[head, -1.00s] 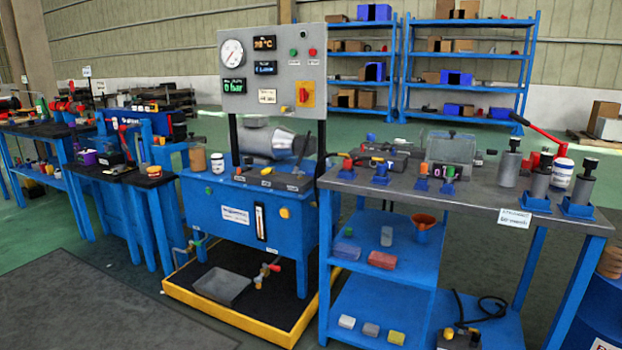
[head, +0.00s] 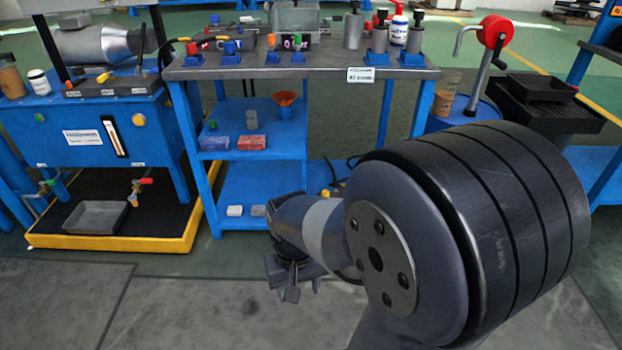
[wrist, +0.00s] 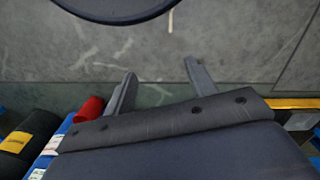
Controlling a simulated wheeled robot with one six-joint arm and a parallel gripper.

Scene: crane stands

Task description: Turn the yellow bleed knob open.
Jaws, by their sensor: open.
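A round yellow knob (head: 139,119) sits on the front face of the blue tank (head: 70,125) of the power unit at left. A yellow lever-like handle (head: 103,77) is on the dark valve block on top of the tank. I cannot tell from the pictures which of them is the bleed knob. My gripper (head: 292,293) hangs low over the floor, in front of the workbench and well right of the tank. In the wrist view my gripper (wrist: 160,74) is open, with nothing between its fingers, above bare grey floor.
A workbench (head: 290,69) with several parts stands right of the tank. A yellow-edged drip tray (head: 110,241) lies under the tank, with a grey pan (head: 96,216) and a red-handled valve. A red crank reel (head: 494,32) is at right. The floor in front is clear.

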